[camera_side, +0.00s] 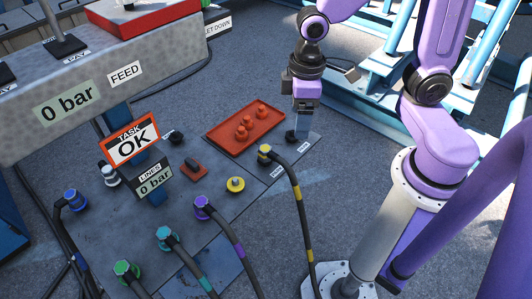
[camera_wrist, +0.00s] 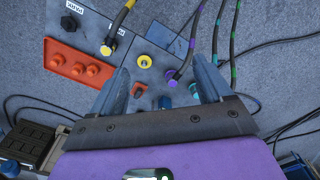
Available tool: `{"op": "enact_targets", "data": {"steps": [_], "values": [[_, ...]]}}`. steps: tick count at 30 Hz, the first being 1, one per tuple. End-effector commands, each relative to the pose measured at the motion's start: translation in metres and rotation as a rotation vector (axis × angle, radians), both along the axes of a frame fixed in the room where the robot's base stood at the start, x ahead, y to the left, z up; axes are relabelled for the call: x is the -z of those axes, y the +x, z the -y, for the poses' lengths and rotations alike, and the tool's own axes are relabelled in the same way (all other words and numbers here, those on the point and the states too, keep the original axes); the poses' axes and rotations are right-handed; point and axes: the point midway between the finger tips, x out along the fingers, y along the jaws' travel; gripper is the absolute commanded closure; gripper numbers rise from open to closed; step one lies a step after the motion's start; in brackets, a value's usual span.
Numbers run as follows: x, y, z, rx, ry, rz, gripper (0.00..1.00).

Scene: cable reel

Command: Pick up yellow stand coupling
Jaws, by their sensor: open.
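A yellow coupling (camera_side: 265,153) sits at the end of a dark hose with yellow bands, at the right part of the grey plate. It also shows in the wrist view (camera_wrist: 107,49), upper left of centre. A separate round yellow fitting (camera_side: 235,185) lies to its lower left on the plate, and also shows in the wrist view (camera_wrist: 145,61). My gripper (camera_side: 302,128) points down above the plate's far right corner, apart from the yellow coupling. In the wrist view its two fingers (camera_wrist: 160,82) are spread with nothing held between them.
A red-orange tray (camera_side: 215,136) with several orange pegs lies left of my gripper. A dark round fitting (camera_side: 291,136) is below it. Purple (camera_side: 202,202), teal (camera_side: 165,234), green (camera_side: 124,269) and blue (camera_side: 73,197) hose couplings stand nearby.

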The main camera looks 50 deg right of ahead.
Motion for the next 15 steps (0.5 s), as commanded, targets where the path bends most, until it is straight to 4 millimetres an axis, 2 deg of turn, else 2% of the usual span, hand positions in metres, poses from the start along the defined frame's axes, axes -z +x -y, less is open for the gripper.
{"op": "enact_targets", "data": {"steps": [3, 8, 15], "values": [[0.02, 0.039, 0.002, 0.117, -0.007, -0.008, 0.21], [0.05, 0.089, 0.013, 0.268, -0.009, -0.012, 0.21], [0.102, 0.151, 0.049, 0.495, -0.011, -0.018, 0.21]]}}
